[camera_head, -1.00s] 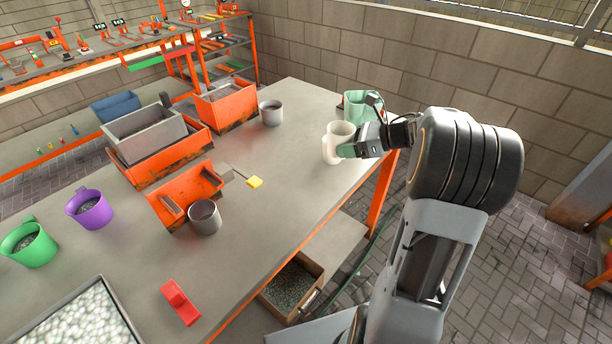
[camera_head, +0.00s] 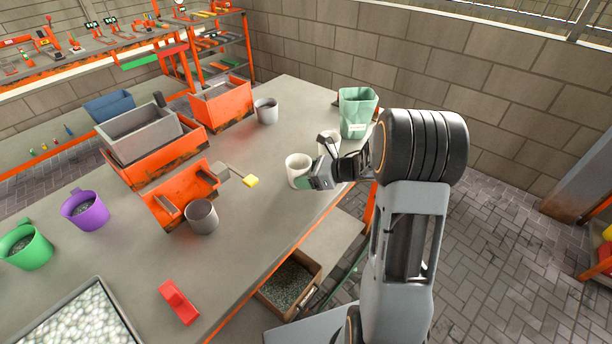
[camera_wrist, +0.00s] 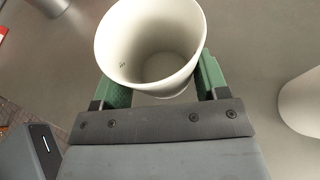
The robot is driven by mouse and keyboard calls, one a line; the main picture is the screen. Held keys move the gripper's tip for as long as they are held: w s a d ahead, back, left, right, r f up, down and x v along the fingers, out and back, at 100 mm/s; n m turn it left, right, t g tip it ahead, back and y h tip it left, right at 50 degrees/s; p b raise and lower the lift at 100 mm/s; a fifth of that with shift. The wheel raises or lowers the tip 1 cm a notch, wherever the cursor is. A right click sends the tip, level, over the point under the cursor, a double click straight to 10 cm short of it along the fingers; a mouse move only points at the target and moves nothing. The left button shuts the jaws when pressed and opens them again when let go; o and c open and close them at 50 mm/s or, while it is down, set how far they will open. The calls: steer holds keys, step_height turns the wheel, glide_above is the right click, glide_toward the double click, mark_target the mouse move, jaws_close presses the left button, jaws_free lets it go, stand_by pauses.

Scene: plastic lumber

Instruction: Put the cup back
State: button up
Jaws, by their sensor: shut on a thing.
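A white cup (camera_head: 297,168) is upright in my gripper (camera_head: 312,177), near the right end of the table. In the wrist view the cup (camera_wrist: 158,45) is empty, and the green fingers of my gripper (camera_wrist: 160,78) are closed on both its sides. I cannot tell whether its base touches the table. A second white cup (camera_head: 328,138) stands just behind and to the right, partly hidden by my gripper. A white rounded thing, likely that cup, shows at the right edge of the wrist view (camera_wrist: 303,103).
A pale green bin (camera_head: 357,106) stands at the table's far right corner. Grey cups stand at the back (camera_head: 266,111) and by the orange tray (camera_head: 202,217). A yellow-ended tool (camera_head: 250,182) lies left of the held cup. The grey tabletop (camera_head: 265,215) is clear around it.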

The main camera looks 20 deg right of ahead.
steer(key=shift+f, duration=0.3)
steer(key=o, duration=1)
steer(key=shift+c, duration=0.2)
steer(key=shift+r, duration=0.1)
